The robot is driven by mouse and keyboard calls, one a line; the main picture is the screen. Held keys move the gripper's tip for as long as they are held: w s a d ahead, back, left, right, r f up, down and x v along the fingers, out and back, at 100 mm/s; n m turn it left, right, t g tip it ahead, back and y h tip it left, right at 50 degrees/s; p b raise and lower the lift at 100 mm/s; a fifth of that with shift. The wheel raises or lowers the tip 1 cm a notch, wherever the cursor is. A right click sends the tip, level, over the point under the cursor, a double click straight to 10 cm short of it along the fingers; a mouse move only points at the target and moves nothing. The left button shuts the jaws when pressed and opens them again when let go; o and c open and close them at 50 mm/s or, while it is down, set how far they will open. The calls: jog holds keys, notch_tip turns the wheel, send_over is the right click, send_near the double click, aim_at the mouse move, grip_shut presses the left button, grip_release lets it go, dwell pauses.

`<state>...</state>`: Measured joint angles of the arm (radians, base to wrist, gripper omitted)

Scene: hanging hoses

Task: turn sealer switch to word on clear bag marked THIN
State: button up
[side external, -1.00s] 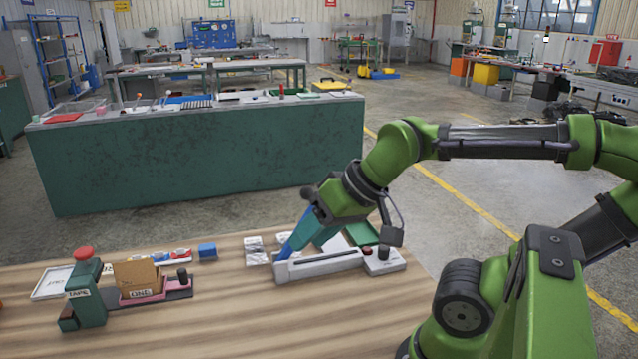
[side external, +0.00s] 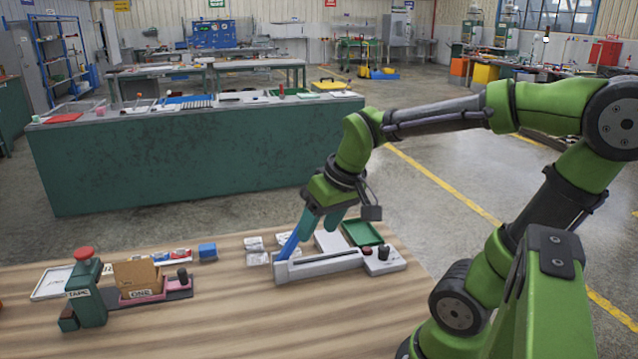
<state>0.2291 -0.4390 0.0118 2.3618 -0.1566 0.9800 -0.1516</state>
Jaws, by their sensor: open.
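The sealer (side external: 318,266) is a long light-grey body with a blue lever arm (side external: 290,243) raised at its left end. A switch box at its right end carries a dark knob (side external: 383,252) and a small red spot; its lettering is too small to read. Several clear bags (side external: 256,250) lie left of the sealer, their marks unreadable. I cannot tell whether a finger touches the blue lever.
A green tray (side external: 362,233) and a pale flat piece (side external: 331,241) lie behind the sealer. At left stand a tape device (side external: 86,290), a cardboard box (side external: 138,277) on a pink holder, and a blue block (side external: 207,251). The wooden front area (side external: 240,320) is clear.

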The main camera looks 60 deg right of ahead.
jog(key=d+f+n+g+h, duration=0.1)
jog(key=d+f+n+g, duration=0.15)
jog(key=d, duration=0.35)
jog(key=d+f+n+g+h, duration=0.1)
jog(key=d+n+g, duration=0.2)
jog(key=d, duration=0.4)
jog(key=n+g+h, duration=0.1)
jog(key=n+g, duration=0.1)
jog(key=n, duration=0.6)
send_near(383, 247)
jog(key=x, duration=0.9)
jog(key=shift+s+f, duration=0.1)
jog(key=shift+f, duration=0.05)
jog(key=shift+c, duration=0.5)
jog(key=c, duration=0.9)
